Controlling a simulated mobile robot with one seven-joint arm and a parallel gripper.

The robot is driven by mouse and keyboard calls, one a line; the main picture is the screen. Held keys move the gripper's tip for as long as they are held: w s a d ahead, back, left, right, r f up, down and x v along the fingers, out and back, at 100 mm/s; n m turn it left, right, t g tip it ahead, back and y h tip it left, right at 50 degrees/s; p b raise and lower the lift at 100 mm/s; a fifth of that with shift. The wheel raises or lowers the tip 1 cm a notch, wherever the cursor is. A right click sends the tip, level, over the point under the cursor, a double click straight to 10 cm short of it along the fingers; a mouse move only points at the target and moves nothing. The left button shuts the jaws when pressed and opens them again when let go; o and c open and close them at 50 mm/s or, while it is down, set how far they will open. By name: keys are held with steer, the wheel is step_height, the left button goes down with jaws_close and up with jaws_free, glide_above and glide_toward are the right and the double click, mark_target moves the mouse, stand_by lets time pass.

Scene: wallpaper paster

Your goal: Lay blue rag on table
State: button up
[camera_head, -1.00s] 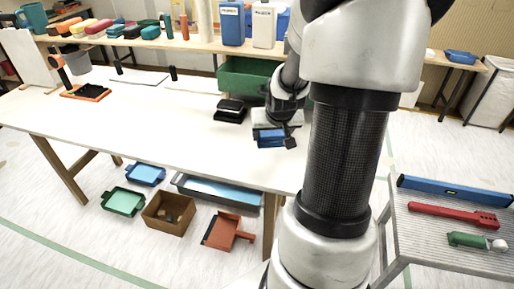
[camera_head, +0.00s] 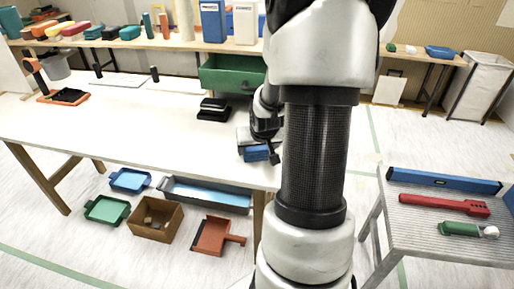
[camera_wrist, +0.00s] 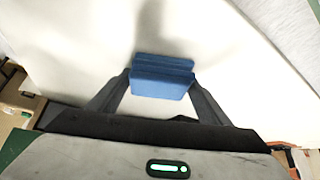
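The blue rag (camera_wrist: 163,78) is a folded block between the two fingers of my gripper (camera_wrist: 163,92) in the wrist view. Both fingers press against its sides. In the head view the rag (camera_head: 256,154) shows below my gripper (camera_head: 262,145), near the right end of the long white table (camera_head: 130,125). A soft shadow lies on the white top beyond the rag in the wrist view. I cannot tell whether the rag touches the table or hangs just above it.
A black folded stack (camera_head: 214,109) lies left of my gripper, and a green bin (camera_head: 232,74) stands behind. Trays and a brown box (camera_head: 155,221) lie on the floor.

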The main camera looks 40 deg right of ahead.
steer(key=shift+o, duration=1.2)
steer(key=shift+r, duration=0.3)
steer(key=p+v, duration=0.8)
steer(key=v, duration=0.4)
steer(key=shift+f, duration=0.15)
